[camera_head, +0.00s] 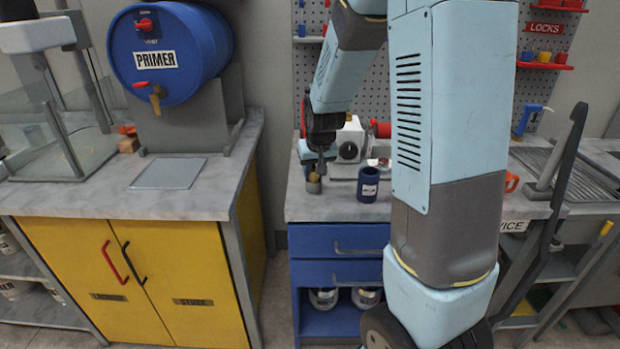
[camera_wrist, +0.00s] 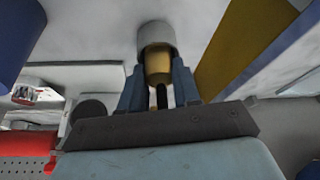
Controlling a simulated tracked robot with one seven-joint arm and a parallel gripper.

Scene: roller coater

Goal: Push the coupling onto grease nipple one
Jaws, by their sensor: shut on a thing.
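My gripper (camera_head: 318,168) is low over the front left of the blue-fronted bench, pointing down. In the wrist view its two blue fingers (camera_wrist: 158,88) are shut on a brass-coloured cylindrical piece, which I take for the coupling (camera_wrist: 158,64). A grey cylindrical part (camera_wrist: 156,36) is at the piece's far end; I cannot tell whether it belongs to it. A black rod shows between the fingers. In the head view a small brass and grey piece (camera_head: 314,186) shows just under the fingertips. Grease nipple one cannot be made out in either view.
A white machine (camera_head: 349,143) with a dark round knob stands behind my gripper. A dark blue cup (camera_head: 368,184) stands to the right on the bench (camera_head: 335,208). A floor gap separates this bench from the yellow cabinet (camera_head: 165,270) with the blue primer drum (camera_head: 170,55).

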